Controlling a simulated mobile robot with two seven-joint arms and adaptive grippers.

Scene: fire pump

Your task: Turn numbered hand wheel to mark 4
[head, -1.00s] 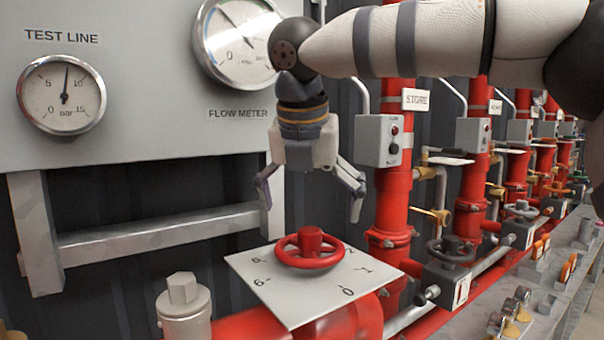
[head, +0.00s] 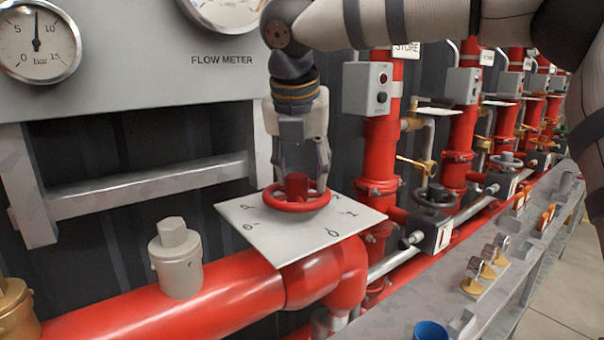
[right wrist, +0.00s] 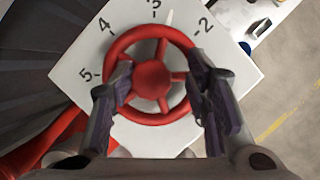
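The red hand wheel (head: 297,205) sits on a tilted white plate (head: 270,238) with numbers around it. In the right wrist view the wheel (right wrist: 153,76) shows its hub and spokes. The marks 2, 3, 4 (right wrist: 104,24) and 5 are readable there. A white pointer (right wrist: 170,17) at the rim lies between 3 and 2, nearer 3. My right gripper (head: 300,180) is above the wheel, pointing down, its fingers closed in on opposite sides of the rim. In the right wrist view the fingers (right wrist: 162,78) cover parts of the rim. My left gripper is not in view.
A red pipe (head: 150,318) with a grey capped fitting (head: 178,260) runs below the plate. A grey switch box (head: 372,89) on a red riser stands right of the gripper. A dark valve wheel (head: 433,198) is further right. Gauges hang on the panel behind.

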